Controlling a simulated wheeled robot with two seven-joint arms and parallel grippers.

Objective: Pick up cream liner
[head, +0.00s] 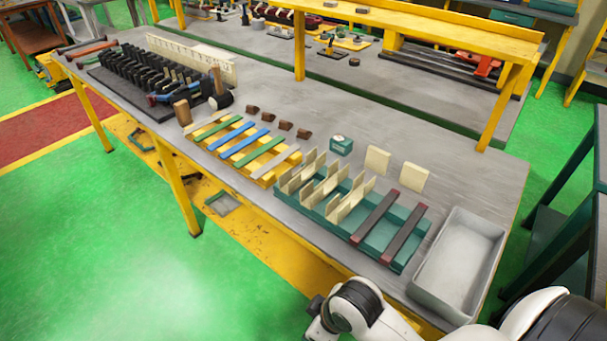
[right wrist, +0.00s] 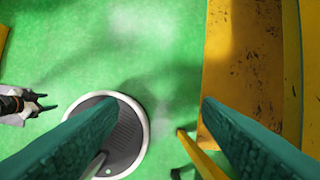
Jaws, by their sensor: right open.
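Several thin cream liners (head: 350,199) stand upright, folded, in the green tray (head: 341,228) at the front of the table in the head view. Two flat cream pieces (head: 377,160) lie on the table behind that tray. My right gripper (right wrist: 157,108) is open and empty in the right wrist view, over the green floor beside the yellow table frame. It is apart from every liner, and no liner shows in that view. My left gripper (right wrist: 38,102) shows small at the left edge of the right wrist view, its fingers apart and nothing visible between them.
A grey bin (head: 458,265) stands at the table's right end. A yellow rack (head: 262,180) with coloured strips is left of the green tray, near several brown blocks (head: 285,125). A black slotted fixture (head: 150,78) is farther left. The tabletop behind the cream pieces is clear.

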